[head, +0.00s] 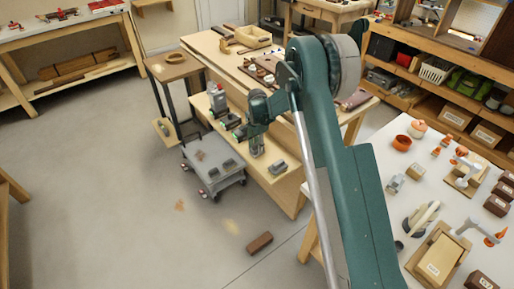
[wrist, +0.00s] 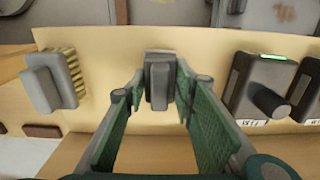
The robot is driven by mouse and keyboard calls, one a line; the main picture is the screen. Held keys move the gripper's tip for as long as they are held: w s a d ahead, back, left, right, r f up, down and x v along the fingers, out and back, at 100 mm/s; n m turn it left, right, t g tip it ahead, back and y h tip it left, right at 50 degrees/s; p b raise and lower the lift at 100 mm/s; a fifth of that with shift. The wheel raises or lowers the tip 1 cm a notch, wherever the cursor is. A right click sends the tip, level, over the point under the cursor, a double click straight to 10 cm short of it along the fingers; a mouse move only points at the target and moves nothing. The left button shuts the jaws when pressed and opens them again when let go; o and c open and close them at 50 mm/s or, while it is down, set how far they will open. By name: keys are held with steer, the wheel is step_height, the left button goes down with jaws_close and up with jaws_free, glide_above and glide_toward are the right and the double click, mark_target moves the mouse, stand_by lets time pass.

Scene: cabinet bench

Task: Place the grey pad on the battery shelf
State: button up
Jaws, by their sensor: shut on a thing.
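The grey pad (wrist: 158,82), a dark grey block with a raised grip, is between the fingertips of my gripper (wrist: 160,90) in the wrist view. My gripper is shut on it. The battery shelf (wrist: 205,125) is the pale wooden board beneath it, with black charger units (wrist: 262,85) to the right. In the head view my gripper (head: 257,149) points down at this shelf (head: 287,190); the fingers largely hide the pad there. I cannot tell whether the pad touches the shelf.
A grey brush with tan bristles (wrist: 50,82) lies on the shelf left of the pad; it also shows in the head view (head: 278,168). A grey cart (head: 213,165) stands beside the shelf. A brown block (head: 259,243) lies on the floor. A white table (head: 405,215) holds many items.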

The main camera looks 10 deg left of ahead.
mark_target(257, 144)
steer(key=shift+f, duration=0.2)
steer(key=o, duration=0.9)
steer(key=shift+r, duration=0.25)
step_height(257, 144, up, 12)
steer(key=shift+p, duration=1.2)
steer(key=shift+d+r, duration=0.1)
